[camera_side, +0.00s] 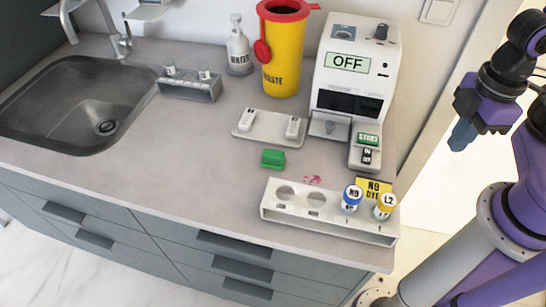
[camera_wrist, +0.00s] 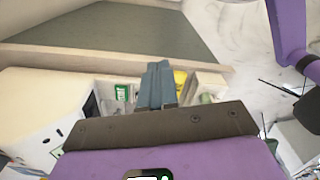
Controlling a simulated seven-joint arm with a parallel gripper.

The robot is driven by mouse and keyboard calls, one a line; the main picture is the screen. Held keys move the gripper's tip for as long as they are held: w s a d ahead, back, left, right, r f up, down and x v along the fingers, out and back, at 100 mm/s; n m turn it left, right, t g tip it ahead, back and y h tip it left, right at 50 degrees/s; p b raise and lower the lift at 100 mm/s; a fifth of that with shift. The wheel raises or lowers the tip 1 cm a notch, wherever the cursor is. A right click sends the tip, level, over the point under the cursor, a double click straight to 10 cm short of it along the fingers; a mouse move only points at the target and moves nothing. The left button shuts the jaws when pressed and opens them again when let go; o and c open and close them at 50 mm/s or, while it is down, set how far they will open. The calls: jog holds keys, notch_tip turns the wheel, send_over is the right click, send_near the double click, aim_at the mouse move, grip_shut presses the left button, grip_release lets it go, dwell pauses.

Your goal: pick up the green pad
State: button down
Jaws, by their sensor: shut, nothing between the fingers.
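In the wrist view the shut fingers (camera_wrist: 158,84) show at the middle, and I cannot make out the pad there.
A white rack (camera_side: 285,213) with bottles N9 (camera_side: 352,198) and L2 (camera_side: 385,206) stands at the front edge. A machine reading OFF (camera_side: 347,62) stands behind, beside a yellow waste bin (camera_side: 283,55). A pink stain (camera_side: 312,180) lies near the pad. A sink (camera_side: 75,95) is at left.

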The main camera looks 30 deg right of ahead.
dwell(0.4)
jog(key=shift+c, duration=1.6)
grip_release()
notch_tip(320, 180, up, 4)
jog(key=n, duration=1.5)
send_over(273, 153)
jog(key=f, duration=1)
jog(key=shift+s+d+f, duration=0.1)
jog(key=shift+s+f, duration=0.1)
jog(key=shift+f, duration=0.15)
jog(key=shift+w+f, duration=0.2)
jog(key=shift+f, duration=2.65)
